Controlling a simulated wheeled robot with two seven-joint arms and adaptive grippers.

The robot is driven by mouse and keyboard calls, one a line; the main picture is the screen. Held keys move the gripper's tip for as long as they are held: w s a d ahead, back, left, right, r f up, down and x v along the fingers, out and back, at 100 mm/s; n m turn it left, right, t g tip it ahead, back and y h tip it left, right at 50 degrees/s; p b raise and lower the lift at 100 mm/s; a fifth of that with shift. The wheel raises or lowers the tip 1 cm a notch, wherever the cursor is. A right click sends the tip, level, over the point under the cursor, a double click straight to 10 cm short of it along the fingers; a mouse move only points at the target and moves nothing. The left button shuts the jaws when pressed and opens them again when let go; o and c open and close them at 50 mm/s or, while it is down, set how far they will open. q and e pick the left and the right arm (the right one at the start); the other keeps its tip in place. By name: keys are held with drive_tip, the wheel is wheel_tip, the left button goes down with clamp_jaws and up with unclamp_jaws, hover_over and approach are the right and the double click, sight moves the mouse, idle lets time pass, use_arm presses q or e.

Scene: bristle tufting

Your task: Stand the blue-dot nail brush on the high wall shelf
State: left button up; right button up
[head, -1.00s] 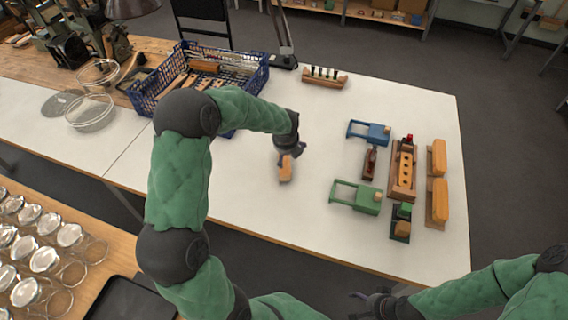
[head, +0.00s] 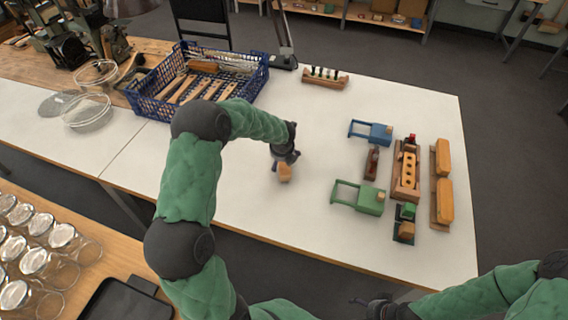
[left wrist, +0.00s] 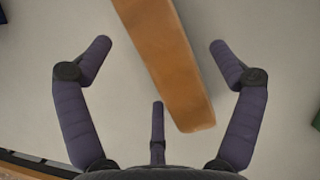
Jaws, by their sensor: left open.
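A small wooden block-like piece (head: 285,173), possibly the nail brush, is on the white table below my left gripper (head: 283,160). In the left wrist view the orange-brown wooden piece (left wrist: 175,70) runs between the spread fingers of my left gripper (left wrist: 160,62), with gaps to both side fingers. My left gripper is open and holds nothing. No blue dot or bristles show on the piece. My right gripper (head: 372,306) is at the bottom edge, partly cut off, its fingers unclear. I cannot identify the high wall shelf in these views.
A blue crate (head: 145,103) of wooden handles stands at the back left. A rack with dark tufts (head: 325,78) is at the back. A blue fixture (head: 372,132), a green fixture (head: 370,200) and a holed wooden block (head: 405,172) are at the right. The table's front middle is clear.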

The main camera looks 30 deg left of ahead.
use_arm(q)
drive_tip(key=x, duration=0.2)
drive_tip(key=shift+w+f, duration=0.1)
drive_tip(key=shift+f, duration=0.2)
drive_tip(key=shift+r, duration=0.1)
drive_tip(key=shift+c, duration=0.5)
drive_tip(key=c, duration=1.4)
drive_tip(key=shift+c, duration=0.2)
use_arm(e)
drive_tip(key=shift+f, duration=0.5)
use_arm(q)
drive_tip(key=shift+r, duration=0.1)
